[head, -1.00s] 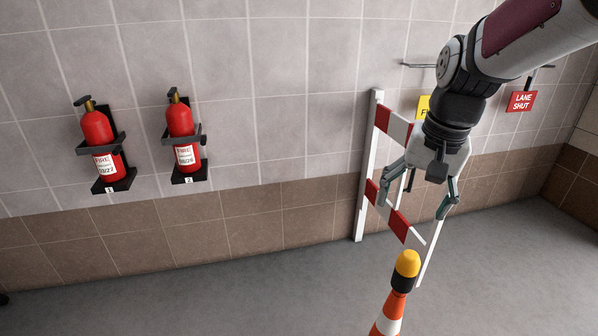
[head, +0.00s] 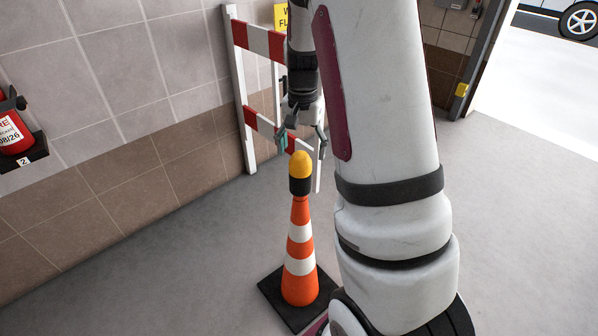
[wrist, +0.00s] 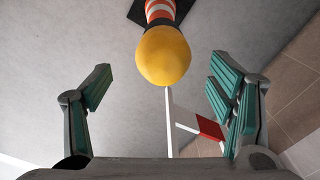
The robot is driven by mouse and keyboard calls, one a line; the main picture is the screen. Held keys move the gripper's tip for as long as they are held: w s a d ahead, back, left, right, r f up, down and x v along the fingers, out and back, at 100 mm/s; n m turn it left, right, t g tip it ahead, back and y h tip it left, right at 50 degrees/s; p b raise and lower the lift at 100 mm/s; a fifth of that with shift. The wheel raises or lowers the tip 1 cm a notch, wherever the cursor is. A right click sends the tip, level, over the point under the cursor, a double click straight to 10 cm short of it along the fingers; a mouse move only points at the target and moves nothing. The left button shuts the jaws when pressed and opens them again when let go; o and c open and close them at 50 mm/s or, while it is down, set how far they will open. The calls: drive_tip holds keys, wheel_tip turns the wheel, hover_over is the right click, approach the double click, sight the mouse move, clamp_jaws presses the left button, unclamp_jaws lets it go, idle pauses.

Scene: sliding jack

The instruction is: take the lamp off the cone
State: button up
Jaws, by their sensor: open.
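The lamp (head: 301,166) has a yellow dome on a black collar. It sits upright on top of the orange and white striped cone (head: 300,262), which stands on a black square base. In the wrist view the yellow dome of the lamp (wrist: 163,56) is at upper centre, with the cone (wrist: 160,9) behind it. My gripper (head: 302,142) is above and beyond the lamp in the head view. Its fingers (wrist: 165,90) are spread wide with green pads, one on each side of the dome and apart from it. Nothing is between the pads at their tips except the view of the lamp.
A red and white barrier (head: 262,42) stands against the tiled wall behind the cone. A fire extinguisher (head: 14,133) hangs on the wall at left. A doorway opens at upper right, with a car (head: 575,18) outside. Grey floor around the cone is clear.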

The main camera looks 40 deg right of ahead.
sight(300, 167)
drive_tip(key=shift+w+a+f+b, duration=0.1)
drive_tip(key=shift+f+b, duration=0.35)
drive_tip(key=shift+f, duration=1.25)
drive_tip(key=shift+a+f+b, duration=0.1)
drive_tip(key=shift+f+b, duration=0.35)
drive_tip(key=shift+f, duration=1.2)
drive_tip(key=shift+r, duration=0.1)
drive_tip(key=c, duration=1.2)
